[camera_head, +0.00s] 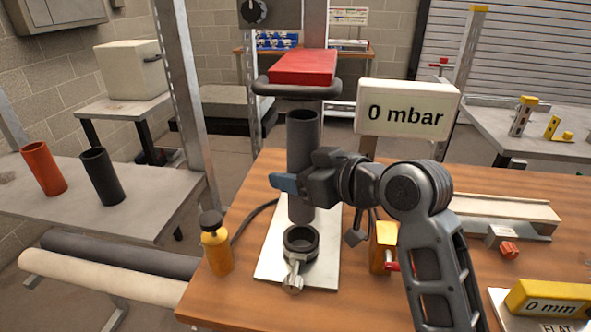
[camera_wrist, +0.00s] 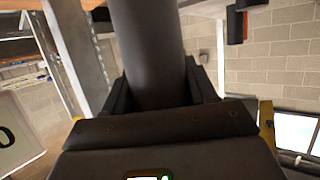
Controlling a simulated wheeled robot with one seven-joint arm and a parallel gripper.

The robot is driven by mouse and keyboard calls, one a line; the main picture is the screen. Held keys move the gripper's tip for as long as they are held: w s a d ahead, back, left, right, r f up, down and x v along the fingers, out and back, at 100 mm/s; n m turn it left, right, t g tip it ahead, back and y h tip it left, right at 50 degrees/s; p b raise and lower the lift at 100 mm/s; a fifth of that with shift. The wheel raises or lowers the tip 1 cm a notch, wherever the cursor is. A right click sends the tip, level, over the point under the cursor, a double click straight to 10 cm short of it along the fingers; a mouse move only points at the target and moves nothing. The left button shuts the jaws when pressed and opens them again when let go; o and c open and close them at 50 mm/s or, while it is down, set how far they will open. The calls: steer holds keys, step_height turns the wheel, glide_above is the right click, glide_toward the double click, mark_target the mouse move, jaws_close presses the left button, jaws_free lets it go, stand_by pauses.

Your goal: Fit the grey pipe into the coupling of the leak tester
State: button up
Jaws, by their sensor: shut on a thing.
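The grey pipe (camera_head: 302,140) stands upright in my gripper (camera_head: 290,184), which is shut around its middle. In the wrist view the pipe (camera_wrist: 148,50) rises between the two jaws of my gripper (camera_wrist: 160,95). The coupling (camera_head: 300,243) is a dark ring with a metal clamp at its front, on the pale base plate (camera_head: 270,262) of the leak tester. The pipe's lower end appears just above and behind the coupling in the head view; the exact gap cannot be told. The tester's red press block (camera_head: 303,66) is above the pipe's open top. The display (camera_head: 408,113) reads 0 mbar.
A yellow bottle (camera_head: 215,246) with a black cap stands left of the plate. A yellow block (camera_head: 383,247) is to its right. An orange pipe (camera_head: 43,170) and a dark pipe (camera_head: 101,176) stand on the left table. A yellow gauge (camera_head: 546,297) sits at the front right.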

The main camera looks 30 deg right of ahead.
mark_target(311, 219)
steer(key=shift+f+b, duration=1.35)
steer(key=shift+f, duration=0.9)
steer(key=shift+f+b, duration=1.45)
steer(key=shift+f, duration=1.1)
stand_by(0.4)
steer(key=o, duration=1.3)
steer(key=v, duration=0.7)
steer(key=shift+s+d+r, duration=0.1)
steer(key=shift+s, duration=0.05)
steer(key=shift+s+d+r, duration=0.1)
steer(key=shift+s, duration=0.15)
